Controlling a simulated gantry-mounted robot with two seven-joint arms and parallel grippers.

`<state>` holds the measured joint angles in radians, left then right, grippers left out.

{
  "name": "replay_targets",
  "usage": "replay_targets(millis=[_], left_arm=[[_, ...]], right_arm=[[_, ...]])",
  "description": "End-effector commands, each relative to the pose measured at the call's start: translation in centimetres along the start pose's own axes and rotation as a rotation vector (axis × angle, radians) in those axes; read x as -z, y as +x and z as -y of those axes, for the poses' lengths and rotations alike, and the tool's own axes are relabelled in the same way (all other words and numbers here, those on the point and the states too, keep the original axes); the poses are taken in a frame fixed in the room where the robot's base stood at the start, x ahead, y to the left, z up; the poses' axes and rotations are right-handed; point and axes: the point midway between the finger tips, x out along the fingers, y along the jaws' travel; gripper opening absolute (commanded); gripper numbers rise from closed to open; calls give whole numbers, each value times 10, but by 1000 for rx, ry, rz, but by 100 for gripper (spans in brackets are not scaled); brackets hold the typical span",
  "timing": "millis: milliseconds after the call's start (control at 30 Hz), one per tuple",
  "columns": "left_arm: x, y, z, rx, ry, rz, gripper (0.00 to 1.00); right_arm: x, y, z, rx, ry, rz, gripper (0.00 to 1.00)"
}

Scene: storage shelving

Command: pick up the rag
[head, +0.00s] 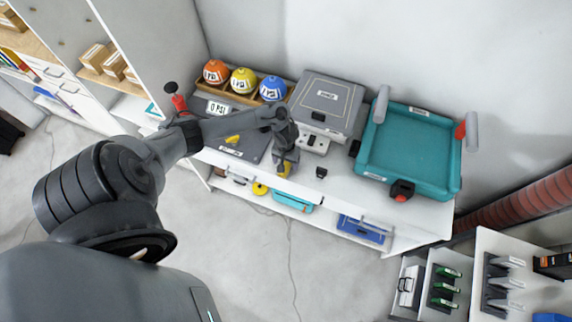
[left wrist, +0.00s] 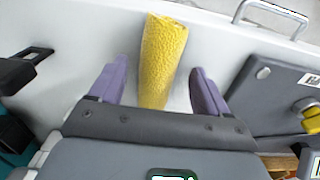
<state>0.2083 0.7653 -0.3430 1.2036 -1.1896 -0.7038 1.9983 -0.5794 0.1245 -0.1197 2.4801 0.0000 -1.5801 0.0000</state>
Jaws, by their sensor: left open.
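The rag (left wrist: 163,52) is a rough yellow cloth lying on the white worktop. In the left wrist view it runs between the two purple fingers of my left gripper (left wrist: 158,72), with bare worktop showing on both sides of it. The fingers are open and stand apart from the rag; its near end is hidden behind the gripper body. In the head view my left gripper (head: 285,165) points down over the worktop, and a little yellow of the rag (head: 281,169) shows beside it. My right gripper is not in view.
A grey box (head: 326,103) and a teal tray (head: 409,150) are to the right. A small dark object (head: 321,172) sits near the front edge.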

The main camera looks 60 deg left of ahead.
Motion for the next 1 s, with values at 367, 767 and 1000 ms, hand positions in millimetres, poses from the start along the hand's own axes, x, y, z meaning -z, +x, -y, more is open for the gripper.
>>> replay_targets(millis=[367,767,1000], left_arm=[[0,1,0,-1,0,-1,58],[0,1,0,-1,0,-1,13],[0,-4,0,-1,1,-1,13]], right_arm=[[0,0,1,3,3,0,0],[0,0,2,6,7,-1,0],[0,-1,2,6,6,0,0]])
